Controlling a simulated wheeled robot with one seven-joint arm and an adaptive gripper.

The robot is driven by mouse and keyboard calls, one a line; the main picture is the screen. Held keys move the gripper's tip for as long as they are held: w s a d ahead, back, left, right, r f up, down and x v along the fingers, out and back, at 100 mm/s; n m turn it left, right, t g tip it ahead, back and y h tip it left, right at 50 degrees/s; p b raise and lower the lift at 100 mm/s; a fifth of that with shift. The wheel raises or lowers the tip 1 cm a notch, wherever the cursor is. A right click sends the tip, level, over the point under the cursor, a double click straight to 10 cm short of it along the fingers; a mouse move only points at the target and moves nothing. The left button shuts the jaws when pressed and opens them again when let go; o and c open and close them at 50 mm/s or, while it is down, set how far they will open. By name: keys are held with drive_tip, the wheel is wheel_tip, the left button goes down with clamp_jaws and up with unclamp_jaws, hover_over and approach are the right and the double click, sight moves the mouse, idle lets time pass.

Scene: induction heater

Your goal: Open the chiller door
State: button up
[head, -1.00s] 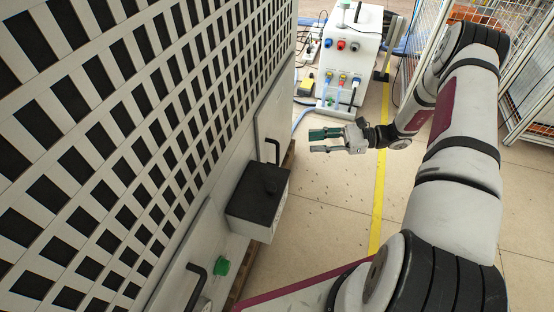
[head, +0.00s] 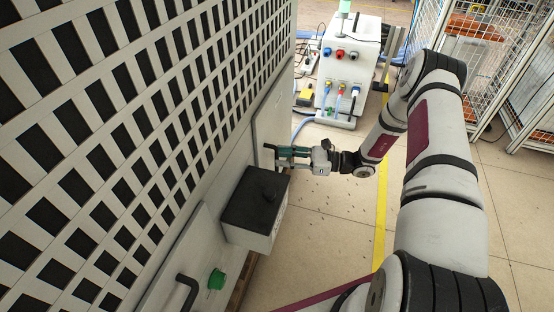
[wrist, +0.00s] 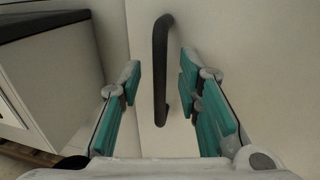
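The chiller door is the pale flat panel (head: 266,118) on the cabinet's side, and it looks closed. Its black upright bar handle (wrist: 160,45) stands out from the panel in the wrist view. My gripper (head: 277,157) is at this handle, with its teal-padded fingers pointing toward the panel. In the wrist view my gripper (wrist: 159,78) is open, with one finger on each side of the handle. Gaps show on both sides, so the fingers are not closed on it. In the head view the fingers mostly hide the handle.
A black-topped box (head: 254,200) juts from the cabinet just nearer than my gripper. A green knob (head: 216,279) and another black handle (head: 187,290) are nearer still. A white unit with coloured sockets (head: 346,70) stands beyond.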

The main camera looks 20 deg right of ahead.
drive_tip(key=shift+x, duration=1.3)
drive_tip(key=shift+c, duration=0.5)
clamp_jaws()
